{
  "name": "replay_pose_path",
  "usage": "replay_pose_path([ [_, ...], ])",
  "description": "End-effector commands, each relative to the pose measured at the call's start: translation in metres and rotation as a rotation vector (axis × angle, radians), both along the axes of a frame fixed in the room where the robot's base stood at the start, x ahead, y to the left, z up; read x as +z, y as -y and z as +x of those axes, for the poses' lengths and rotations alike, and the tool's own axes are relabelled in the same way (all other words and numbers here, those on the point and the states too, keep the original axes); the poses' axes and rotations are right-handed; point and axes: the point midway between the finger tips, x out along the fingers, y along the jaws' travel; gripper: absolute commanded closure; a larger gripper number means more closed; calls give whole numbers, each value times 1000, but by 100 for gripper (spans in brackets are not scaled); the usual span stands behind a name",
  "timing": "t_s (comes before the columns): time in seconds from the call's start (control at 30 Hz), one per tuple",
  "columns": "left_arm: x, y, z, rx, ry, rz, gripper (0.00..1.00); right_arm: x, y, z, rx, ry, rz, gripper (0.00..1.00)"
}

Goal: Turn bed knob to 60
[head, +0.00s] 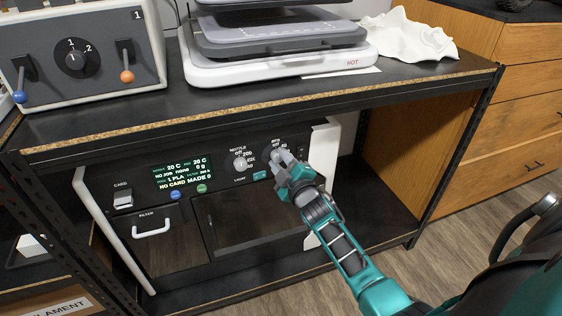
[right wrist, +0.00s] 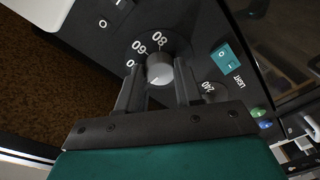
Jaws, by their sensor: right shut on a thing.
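The bed knob (right wrist: 160,69) is a round grey knob on the black printer panel. In the right wrist view it sits between the two fingers of my right gripper (right wrist: 158,86), which is shut on it. The numbers 60 and 80 show around its dial, upside down there. I cannot clearly tell which number the knob points to. In the head view the right gripper (head: 283,160) reaches the panel from the lower right and mostly covers the bed knob (head: 275,154). My left gripper is not in view.
The nozzle knob (head: 240,163) is just left of the bed knob. A teal light switch (right wrist: 226,56) is close by. The printer (head: 130,180) stands under a black bench shelf (head: 260,100), whose edge runs above the gripper. A green screen (head: 182,172) is at left.

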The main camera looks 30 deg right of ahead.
Motion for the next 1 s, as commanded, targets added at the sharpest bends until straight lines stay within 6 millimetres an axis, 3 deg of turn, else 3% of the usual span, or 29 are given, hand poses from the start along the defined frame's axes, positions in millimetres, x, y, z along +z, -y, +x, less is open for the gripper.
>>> replay_pose_path([
  [0.13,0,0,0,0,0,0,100,0,0,0,0,0,0,96],
  [0.47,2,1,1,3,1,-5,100,0,0,0,0,11,50,96],
  [1.0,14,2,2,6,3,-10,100,-1,0,0,-1,110,469,96],
])
